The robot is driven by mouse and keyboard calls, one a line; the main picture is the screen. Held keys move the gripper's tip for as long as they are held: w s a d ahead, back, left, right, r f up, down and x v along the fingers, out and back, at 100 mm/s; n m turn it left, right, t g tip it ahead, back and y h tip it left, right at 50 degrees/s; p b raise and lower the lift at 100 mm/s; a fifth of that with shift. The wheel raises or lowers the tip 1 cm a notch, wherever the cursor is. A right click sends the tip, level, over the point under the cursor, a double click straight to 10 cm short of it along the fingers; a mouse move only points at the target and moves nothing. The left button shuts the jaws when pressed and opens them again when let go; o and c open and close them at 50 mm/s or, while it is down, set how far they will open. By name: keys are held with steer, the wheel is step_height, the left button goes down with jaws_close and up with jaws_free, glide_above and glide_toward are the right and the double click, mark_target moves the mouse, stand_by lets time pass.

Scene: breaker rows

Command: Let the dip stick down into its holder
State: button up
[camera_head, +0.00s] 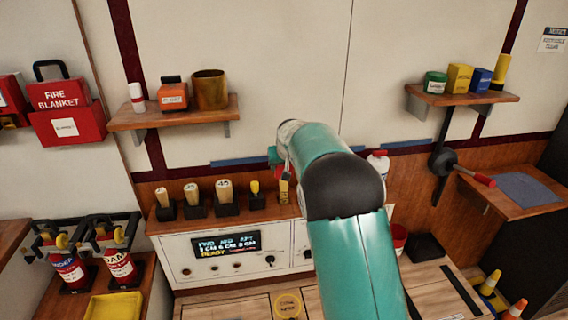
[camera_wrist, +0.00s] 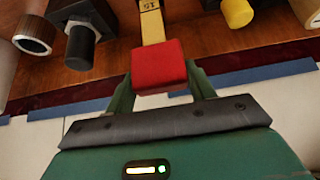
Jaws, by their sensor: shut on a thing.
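The dip stick is a flat yellow strip (camera_head: 284,191) with dark marks and a red block handle (camera_wrist: 158,66). In the wrist view my gripper (camera_wrist: 160,82) is shut on the red handle, a green finger on each side. In the head view my gripper (camera_head: 282,168) is partly hidden by my teal arm. The stick hangs about upright over the wooden counter, right of a row of black holders. In the wrist view its lower end runs out of the top edge. I cannot tell whether it is in its holder, and I cannot single that holder out.
A black holder with a yellow-topped piece (camera_head: 255,194) stands just left of the stick. Several pale-topped pieces (camera_head: 225,191) stand in black holders further left. A black block with a peg (camera_wrist: 80,45) is near the handle in the wrist view. A display panel (camera_head: 227,242) is below.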

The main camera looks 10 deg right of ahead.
mark_target(284, 190)
steer(key=shift+f, duration=5.15)
steer(key=o, duration=1.4)
steer(key=shift+o, duration=0.2)
steer(key=v, duration=1.3)
steer(key=shift+s+r, duration=0.25)
steer(key=shift+r, duration=0.1)
